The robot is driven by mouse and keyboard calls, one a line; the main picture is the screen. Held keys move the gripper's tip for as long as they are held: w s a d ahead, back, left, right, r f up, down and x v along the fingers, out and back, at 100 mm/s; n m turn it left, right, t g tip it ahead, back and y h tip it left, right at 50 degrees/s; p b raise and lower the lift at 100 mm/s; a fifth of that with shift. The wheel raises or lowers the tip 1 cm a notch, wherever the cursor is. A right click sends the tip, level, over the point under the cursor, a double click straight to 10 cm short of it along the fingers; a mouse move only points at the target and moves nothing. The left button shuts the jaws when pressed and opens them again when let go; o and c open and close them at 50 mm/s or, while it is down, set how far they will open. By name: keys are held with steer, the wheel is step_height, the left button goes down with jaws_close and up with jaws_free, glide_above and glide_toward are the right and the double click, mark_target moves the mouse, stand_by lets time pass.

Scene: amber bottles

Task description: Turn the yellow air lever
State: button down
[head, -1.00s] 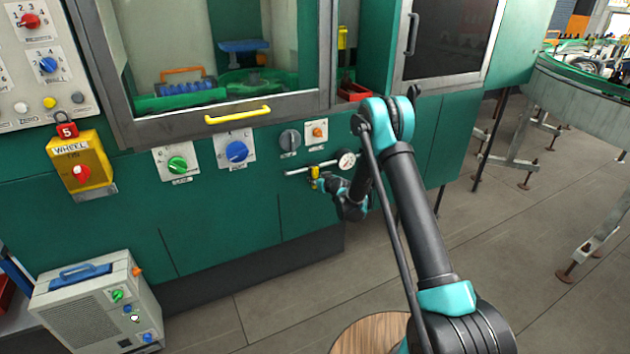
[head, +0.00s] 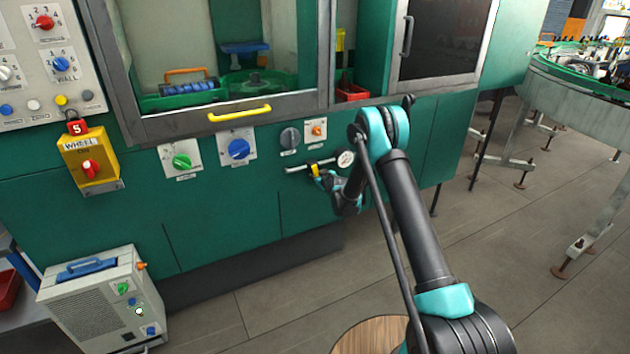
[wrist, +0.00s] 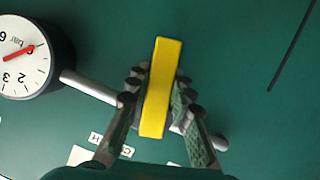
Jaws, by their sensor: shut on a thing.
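The yellow air lever (wrist: 162,88) sits on a grey pipe that runs along the green machine front. In the wrist view it stands nearly upright in the picture, tilted slightly, across the pipe. My gripper (wrist: 160,92) has one finger on each side of the lever and is shut on it. In the head view the yellow lever (head: 315,170) is small and partly hidden by my gripper (head: 321,175).
A grey knob (head: 290,138) and an orange switch (head: 316,129) are just above the pipe. Blue (head: 239,149) and green (head: 181,161) knobs are further left. A yellow door handle (head: 239,113) sticks out above. The floor in front is clear.

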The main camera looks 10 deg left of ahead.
steer(key=shift+w+d+r+n+t+h, duration=0.2)
steer(key=shift+d+n+t+h, duration=0.25)
steer(key=shift+n, duration=0.55)
steer(key=c, duration=1.3)
jaws_free()
steer(key=v, duration=1.2)
